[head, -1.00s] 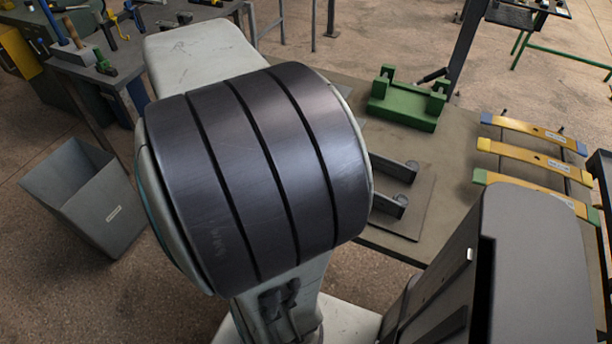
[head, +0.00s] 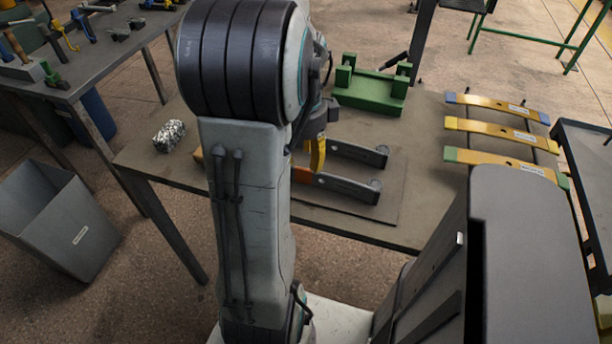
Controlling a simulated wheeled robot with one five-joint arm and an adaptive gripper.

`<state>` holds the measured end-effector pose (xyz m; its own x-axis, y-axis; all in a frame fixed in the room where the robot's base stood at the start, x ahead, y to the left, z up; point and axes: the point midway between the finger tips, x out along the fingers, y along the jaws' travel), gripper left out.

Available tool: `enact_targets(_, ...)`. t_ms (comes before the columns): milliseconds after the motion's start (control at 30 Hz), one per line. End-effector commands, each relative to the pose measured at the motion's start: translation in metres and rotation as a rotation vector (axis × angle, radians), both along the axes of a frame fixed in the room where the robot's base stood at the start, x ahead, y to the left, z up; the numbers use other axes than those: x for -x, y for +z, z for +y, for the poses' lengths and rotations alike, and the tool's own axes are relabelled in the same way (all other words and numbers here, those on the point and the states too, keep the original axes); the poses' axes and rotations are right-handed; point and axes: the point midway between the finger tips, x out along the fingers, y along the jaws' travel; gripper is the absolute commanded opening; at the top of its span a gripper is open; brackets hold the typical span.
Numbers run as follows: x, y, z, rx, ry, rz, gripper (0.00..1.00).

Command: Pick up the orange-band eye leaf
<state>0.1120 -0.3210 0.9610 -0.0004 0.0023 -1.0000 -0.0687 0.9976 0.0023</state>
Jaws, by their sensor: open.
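The orange-band eye leaf (head: 345,186) is a dark bar lying on a flat plate on the workbench in the head view. Its orange band (head: 302,175) shows just right of my arm, and a rounded eye is at its right end. My arm hides its left part. My gripper (head: 317,150) is partly hidden behind my arm; a yellow finger-like part points down close above the leaf near the orange band. It is open, and I cannot tell whether it touches the leaf. A second dark eye leaf (head: 360,153) lies just behind.
A green fixture (head: 372,92) stands behind the leaves. A speckled grey bundle (head: 169,136) sits on the bench (head: 150,170) left of my arm. A grey bin (head: 75,235) stands on the floor at left.

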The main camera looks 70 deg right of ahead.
Motion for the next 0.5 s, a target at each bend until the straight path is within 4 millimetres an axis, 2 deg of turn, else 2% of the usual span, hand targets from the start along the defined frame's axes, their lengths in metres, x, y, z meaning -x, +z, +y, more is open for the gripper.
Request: enact_targets(500,0.004,-0.051,-0.001,0.001,0.004,0.000,0.42)
